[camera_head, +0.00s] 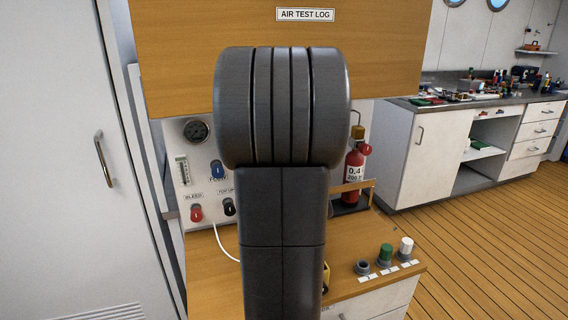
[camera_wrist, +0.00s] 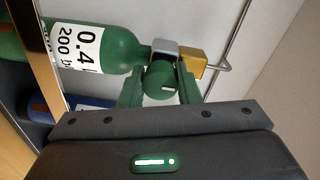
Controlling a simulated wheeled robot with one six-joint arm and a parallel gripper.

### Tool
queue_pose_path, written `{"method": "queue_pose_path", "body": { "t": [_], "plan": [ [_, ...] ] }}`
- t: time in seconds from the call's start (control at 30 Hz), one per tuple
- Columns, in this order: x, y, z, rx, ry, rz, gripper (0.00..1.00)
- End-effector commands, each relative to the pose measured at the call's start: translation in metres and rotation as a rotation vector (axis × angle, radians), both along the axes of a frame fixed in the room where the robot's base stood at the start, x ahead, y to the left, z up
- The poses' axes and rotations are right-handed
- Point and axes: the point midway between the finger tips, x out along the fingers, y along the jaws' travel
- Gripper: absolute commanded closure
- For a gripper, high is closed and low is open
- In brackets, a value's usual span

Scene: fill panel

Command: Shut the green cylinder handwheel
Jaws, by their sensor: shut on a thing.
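In the wrist view, the green cylinder (camera_wrist: 118,48) lies across the upper left, with a white label reading "0.4" and "200 b". Its neck leads to a silver valve block (camera_wrist: 168,48) and a brass fitting (camera_wrist: 194,63). The green handwheel (camera_wrist: 158,80) sticks out from the valve toward my gripper (camera_wrist: 160,78). My two fingers stand on either side of the handwheel and are shut on it. In the head view my own arm covers the middle, hiding my gripper, the green cylinder and the handwheel.
A red cylinder (camera_head: 354,172) stands right of my arm. The panel (camera_head: 185,150) with gauge and knobs is at left. Green (camera_head: 385,252) and white (camera_head: 406,246) caps sit at the bench's front right. A blue cylinder (camera_wrist: 82,102) lies close beside the green one. A bent metal rod (camera_wrist: 232,45) is near the brass fitting.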

Motion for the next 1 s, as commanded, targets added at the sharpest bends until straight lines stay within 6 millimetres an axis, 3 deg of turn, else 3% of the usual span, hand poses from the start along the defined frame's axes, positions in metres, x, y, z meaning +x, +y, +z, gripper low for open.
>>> {"method": "queue_pose_path", "body": {
  "t": [0.03, 0.13, 0.53, 0.67, 1.0],
  "plan": [
    [-0.001, 0.000, -0.003, 0.001, 0.007, -0.001, 0.66],
    [-0.001, 0.000, -0.002, 0.001, 0.005, 0.000, 0.49],
    [-0.009, -0.003, 0.000, 0.000, 0.000, -0.002, 0.49],
    [-0.030, -0.009, 0.001, 0.000, 0.000, -0.002, 0.49],
    [-0.105, -0.030, 0.003, -0.001, 0.002, -0.005, 0.49]
  ]
}}
